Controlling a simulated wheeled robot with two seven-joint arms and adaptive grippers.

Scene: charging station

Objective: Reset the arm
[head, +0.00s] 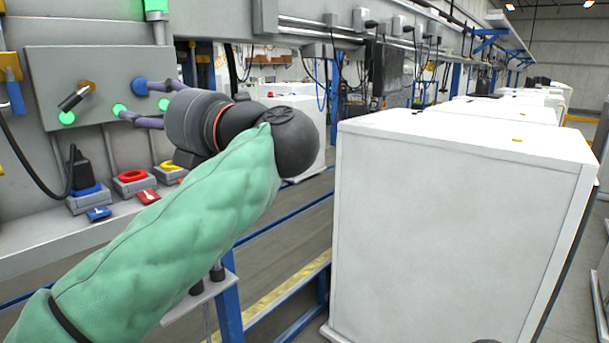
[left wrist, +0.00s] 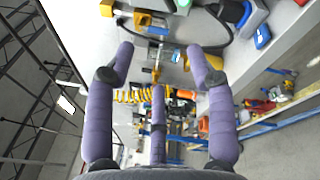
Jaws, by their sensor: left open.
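My left arm, in a green padded sleeve, reaches in from the lower left in the head view. Its left gripper (head: 132,101) has purple fingers and is in front of a grey panel, by its lit green and blue buttons. I cannot tell whether a finger touches the panel. In the left wrist view the gripper (left wrist: 160,62) has its purple fingers spread apart with nothing held between them. My right gripper is not in view.
The grey panel (head: 60,60) has a black switch (head: 74,98). Below it, a shelf holds a black plug on a blue base, a red ring socket (head: 132,176) and a yellow one (head: 170,166). A large white cabinet (head: 450,220) stands on the right; floor shows between.

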